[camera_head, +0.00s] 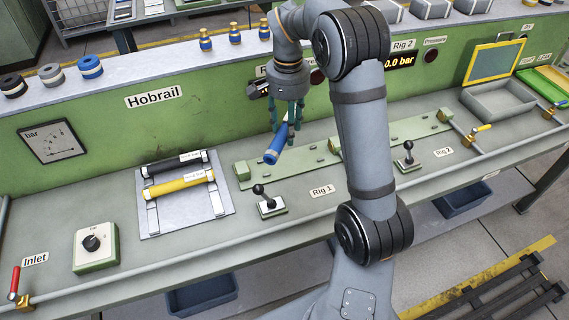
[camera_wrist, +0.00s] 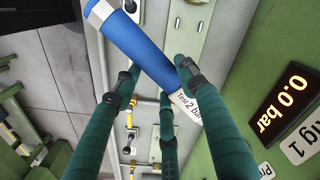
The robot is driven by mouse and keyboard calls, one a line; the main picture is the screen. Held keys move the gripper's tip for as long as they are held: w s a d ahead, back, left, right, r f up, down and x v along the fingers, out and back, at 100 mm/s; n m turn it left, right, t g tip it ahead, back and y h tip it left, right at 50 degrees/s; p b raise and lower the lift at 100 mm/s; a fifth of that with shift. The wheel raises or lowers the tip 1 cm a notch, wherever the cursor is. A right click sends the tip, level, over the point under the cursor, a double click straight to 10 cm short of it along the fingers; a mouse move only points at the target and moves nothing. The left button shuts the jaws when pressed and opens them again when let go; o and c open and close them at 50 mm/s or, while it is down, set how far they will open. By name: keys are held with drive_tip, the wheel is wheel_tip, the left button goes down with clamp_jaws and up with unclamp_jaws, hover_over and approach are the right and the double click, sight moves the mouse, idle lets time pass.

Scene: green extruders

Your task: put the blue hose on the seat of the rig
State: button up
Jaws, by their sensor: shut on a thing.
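The blue hose (camera_head: 276,147) is held in my gripper (camera_head: 287,124), raised above the bench and tilted in the head view. In the wrist view the blue hose (camera_wrist: 139,46) lies slantwise across the fingers of my gripper (camera_wrist: 156,80), with a white end and a white label showing. My gripper is shut on it. The green seat plate (camera_head: 262,172) of Rig 1 lies on the bench below the hose. Another green seat plate (camera_head: 414,126) is at Rig 2, partly hidden behind my arm.
A grey rack (camera_head: 157,218) at left holds a black hose (camera_head: 174,163) and a yellow hose (camera_head: 180,182). A black-knobbed lever (camera_head: 268,203) stands in front of the Rig 1 plate. A grey tray (camera_head: 500,100) sits at right. The green back wall (camera_head: 120,124) rises behind.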

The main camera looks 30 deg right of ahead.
drive_tip(key=w+d+f+m, duration=0.1)
drive_tip(key=w+d, duration=0.1)
drive_tip(key=w+d+f+m, duration=0.1)
drive_tip(key=w+d+m, duration=0.1)
drive_tip(key=w+d+f+m, duration=0.1)
drive_tip(key=w+d, duration=0.1)
drive_tip(key=d, duration=0.1)
drive_tip(key=shift+d+f+m, duration=0.1)
drive_tip(key=shift+m, duration=0.2)
drive_tip(key=w+d+f+m, duration=0.3)
drive_tip(key=d+f+m, duration=0.15)
drive_tip(key=d, duration=0.35)
hover_over(292, 163)
drive_tip(key=shift+m, duration=0.35)
wheel_tip(292, 163, down, 6)
drive_tip(key=shift+s+f, duration=0.15)
drive_tip(key=shift+f, duration=0.05)
wheel_tip(292, 163, down, 3)
drive_tip(key=shift+a+f+p, duration=0.1)
drive_tip(key=shift+p, duration=0.25)
drive_tip(key=shift+f, duration=0.45)
drive_tip(key=shift+f, duration=0.1)
drive_tip(key=shift+f, duration=0.15)
drive_tip(key=o, duration=1.3)
drive_tip(key=shift+c, duration=0.2)
